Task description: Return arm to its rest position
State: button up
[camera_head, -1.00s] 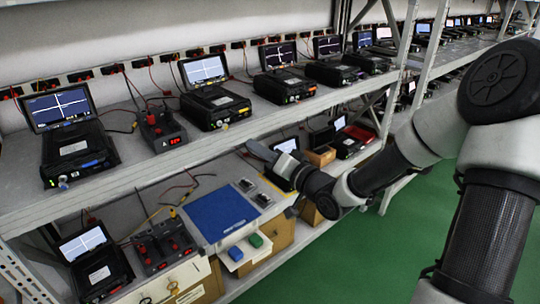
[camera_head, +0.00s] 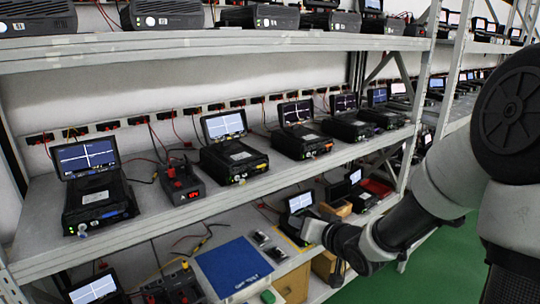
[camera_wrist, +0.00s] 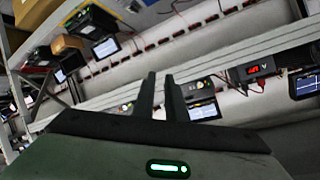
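My arm reaches in from the right side of the head view, in front of the rack. My gripper (camera_head: 308,230) is at its far end, before the lower shelf and left of the arm's elbow. In the wrist view my gripper (camera_wrist: 160,82) shows two dark fingers with a narrow gap between them. Nothing is held in that gap. The fingertips are small in the head view. The wrist view is tilted, with shelves and devices beyond the fingers.
The middle shelf (camera_head: 235,200) carries several test devices with raised screens and a red-display meter (camera_head: 182,184). A blue mat (camera_head: 232,268) lies on the lower shelf near my gripper. A rack post (camera_head: 421,110) stands behind my arm. Green floor (camera_head: 440,250) is clear at lower right.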

jog(key=s+d+r+m+g+h+p, duration=0.25)
jog(key=s+d+r+h, duration=0.4)
jog(key=s+r, duration=0.55)
jog(key=s+a+r+n+g+p, duration=0.1)
jog(key=s+r+n+g+p, duration=0.1)
jog(key=s, duration=0.6)
jog(key=s+a+r+n+g+y+p, duration=0.1)
jog(key=s+r+g+p, duration=0.1)
jog(key=s, duration=0.6)
jog(key=shift+a+r+n, duration=0.15)
jog(key=shift+r+n, duration=0.2)
jog(key=shift+r, duration=0.55)
jog(key=shift+o, duration=0.2)
